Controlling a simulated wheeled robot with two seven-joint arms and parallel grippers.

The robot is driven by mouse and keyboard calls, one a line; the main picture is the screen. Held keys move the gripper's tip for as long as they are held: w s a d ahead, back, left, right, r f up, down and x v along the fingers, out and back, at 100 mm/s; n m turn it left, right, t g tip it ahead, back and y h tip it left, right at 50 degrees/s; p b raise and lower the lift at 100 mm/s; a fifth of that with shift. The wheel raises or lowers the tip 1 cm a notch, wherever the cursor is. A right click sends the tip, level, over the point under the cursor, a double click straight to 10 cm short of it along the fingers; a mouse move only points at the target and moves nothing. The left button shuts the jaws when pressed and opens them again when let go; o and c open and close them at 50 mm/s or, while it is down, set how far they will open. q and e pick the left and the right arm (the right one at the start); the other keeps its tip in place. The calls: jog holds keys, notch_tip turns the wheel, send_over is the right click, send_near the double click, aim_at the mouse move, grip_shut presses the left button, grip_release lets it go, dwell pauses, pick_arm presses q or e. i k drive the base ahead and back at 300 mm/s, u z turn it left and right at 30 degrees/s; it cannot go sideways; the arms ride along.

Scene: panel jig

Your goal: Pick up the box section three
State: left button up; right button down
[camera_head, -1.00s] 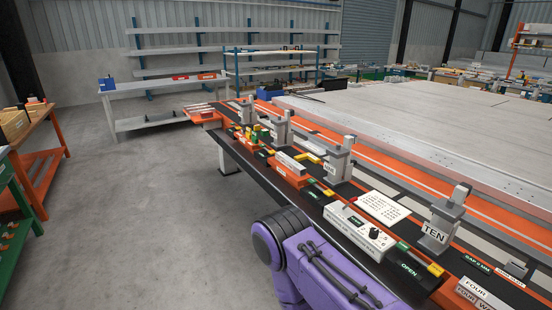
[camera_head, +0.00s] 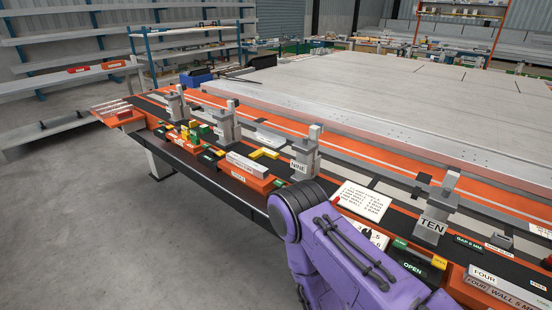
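No piece in the head view carries a label that I can read as three. A pale box-shaped bar (camera_head: 247,165) lies on an orange block near the middle of the bench; the writing on the block is too small to read. Another bar, marked FOUR (camera_head: 505,291), lies at the lower right. My purple arm crosses the bench front at the bottom centre and hides part of the bench behind it. Neither gripper shows.
Grey clamp posts stand along the bench, among them one marked NINE (camera_head: 304,166) and one marked TEN (camera_head: 433,222). A white text card (camera_head: 363,201) lies between them. A large pale panel (camera_head: 400,110) fills the back. The floor at left is clear.

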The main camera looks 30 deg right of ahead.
aim_at(258, 171)
jog(key=z, duration=0.85)
jog(key=i, duration=0.75)
jog(key=z, duration=0.8)
